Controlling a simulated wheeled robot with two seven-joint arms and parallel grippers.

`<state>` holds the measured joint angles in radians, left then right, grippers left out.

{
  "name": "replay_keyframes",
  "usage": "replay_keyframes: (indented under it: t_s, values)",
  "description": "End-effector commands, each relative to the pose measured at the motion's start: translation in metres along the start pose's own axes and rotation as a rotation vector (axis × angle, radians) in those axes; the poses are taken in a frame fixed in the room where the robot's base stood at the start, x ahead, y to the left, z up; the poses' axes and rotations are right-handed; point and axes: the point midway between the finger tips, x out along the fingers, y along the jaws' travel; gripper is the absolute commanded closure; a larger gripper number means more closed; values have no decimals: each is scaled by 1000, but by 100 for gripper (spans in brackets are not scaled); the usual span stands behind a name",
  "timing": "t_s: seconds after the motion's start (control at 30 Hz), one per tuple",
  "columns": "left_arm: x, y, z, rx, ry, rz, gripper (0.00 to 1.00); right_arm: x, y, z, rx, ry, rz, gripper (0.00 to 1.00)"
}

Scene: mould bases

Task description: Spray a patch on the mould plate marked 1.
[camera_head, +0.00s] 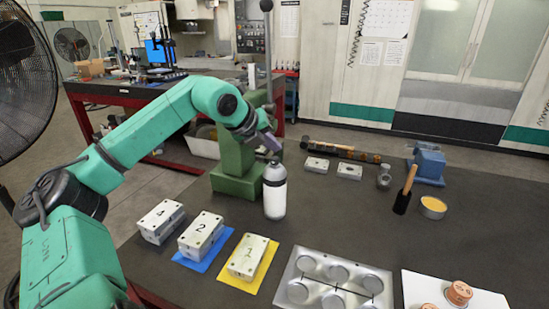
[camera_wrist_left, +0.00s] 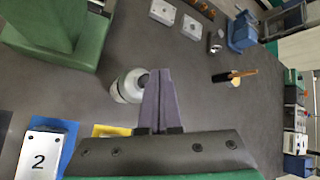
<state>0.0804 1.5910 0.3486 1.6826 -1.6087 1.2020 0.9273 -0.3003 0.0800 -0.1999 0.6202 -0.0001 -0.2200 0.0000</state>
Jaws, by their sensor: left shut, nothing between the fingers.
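The mould plate marked 1 (camera_head: 249,256) is a pale block lying on a yellow mat (camera_head: 262,278) at the table's front. The spray can (camera_head: 274,190) is a white and grey bottle standing upright behind it; it also shows in the left wrist view (camera_wrist_left: 126,88). My left gripper (camera_head: 270,144) is shut and empty, above and close to the can's top. In the left wrist view its fingers (camera_wrist_left: 158,90) overlap the can's right edge; I cannot tell if they touch it. My right gripper is not in view.
Blocks marked 4 (camera_head: 160,220) and 2 (camera_head: 203,235) sit to the left, the latter on a blue mat (camera_head: 190,262). A green machine (camera_head: 235,165) stands behind the can. A metal mould tray (camera_head: 310,262), brush (camera_head: 404,192) and tin (camera_head: 433,208) lie to the right.

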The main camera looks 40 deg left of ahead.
Motion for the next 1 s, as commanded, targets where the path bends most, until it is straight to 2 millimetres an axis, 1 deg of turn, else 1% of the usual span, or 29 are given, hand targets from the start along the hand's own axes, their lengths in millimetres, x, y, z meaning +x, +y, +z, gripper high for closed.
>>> replay_keyframes:
  t_s: [0.17, 0.23, 0.6, 0.7, 1.0]
  values:
    - [0, 0, 0, 0, 0, 0, 100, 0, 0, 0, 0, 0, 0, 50]
    - [-3, -2, 2, 0, -1, 0, 100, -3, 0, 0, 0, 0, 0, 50]
    - [-36, -26, 26, 1, -2, 1, 100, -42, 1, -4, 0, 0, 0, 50]
    - [-43, -31, 31, 0, 0, 1, 100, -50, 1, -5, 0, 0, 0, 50]
    - [-41, -30, 30, 0, 0, 0, 100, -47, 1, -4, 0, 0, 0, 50]
